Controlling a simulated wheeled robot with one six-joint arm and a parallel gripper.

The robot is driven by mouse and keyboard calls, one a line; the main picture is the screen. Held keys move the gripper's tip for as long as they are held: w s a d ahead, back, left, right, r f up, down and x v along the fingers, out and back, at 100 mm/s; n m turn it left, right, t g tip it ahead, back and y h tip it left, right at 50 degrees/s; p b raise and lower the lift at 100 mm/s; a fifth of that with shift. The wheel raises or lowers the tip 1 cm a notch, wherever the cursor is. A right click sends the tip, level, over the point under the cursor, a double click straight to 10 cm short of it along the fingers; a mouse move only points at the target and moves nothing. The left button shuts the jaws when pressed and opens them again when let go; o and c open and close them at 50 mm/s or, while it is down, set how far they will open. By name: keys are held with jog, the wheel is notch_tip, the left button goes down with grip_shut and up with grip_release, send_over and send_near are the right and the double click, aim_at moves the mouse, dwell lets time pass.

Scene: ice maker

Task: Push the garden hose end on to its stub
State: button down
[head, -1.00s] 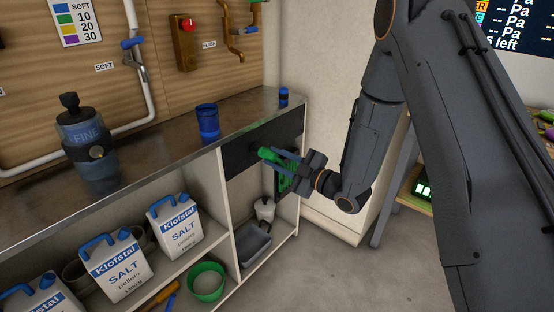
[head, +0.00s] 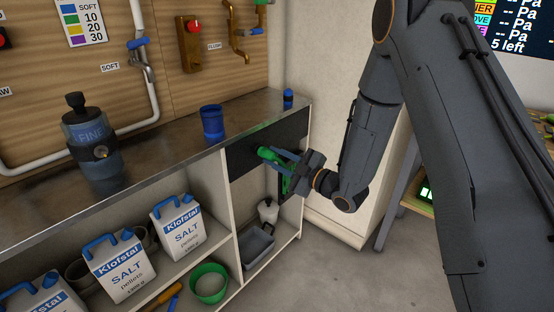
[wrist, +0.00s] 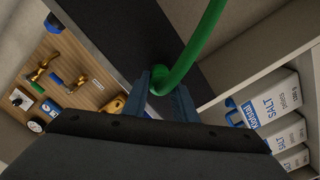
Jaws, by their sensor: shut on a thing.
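The green garden hose (wrist: 205,38) runs down from the top of the wrist view and bends in between my fingertips (wrist: 160,84). In the head view its green end (head: 268,154) sticks out to the left of my gripper (head: 283,160), in front of the dark panel under the counter. My gripper is shut on the hose near this end. I cannot make out the stub with certainty. Brass valves with a green part (head: 262,4) show on the wooden board at the top of the head view, and brass fittings (wrist: 42,70) show in the wrist view.
The metal counter (head: 165,150) carries a blue cup (head: 212,122) and a bottle marked FINE (head: 92,145). Salt packs (head: 178,228) and a green bowl (head: 208,283) stand on the shelf below. A grey tray (head: 257,246) is beneath my gripper. The floor is open in front.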

jog(key=shift+w+a, duration=0.15)
jog(key=shift+a, duration=0.05)
jog(key=c, duration=1.4)
grip_release()
jog(key=shift+o, duration=0.2)
jog(key=v, duration=0.7)
jog(key=shift+s+d, duration=0.25)
jog(key=shift+d, duration=0.05)
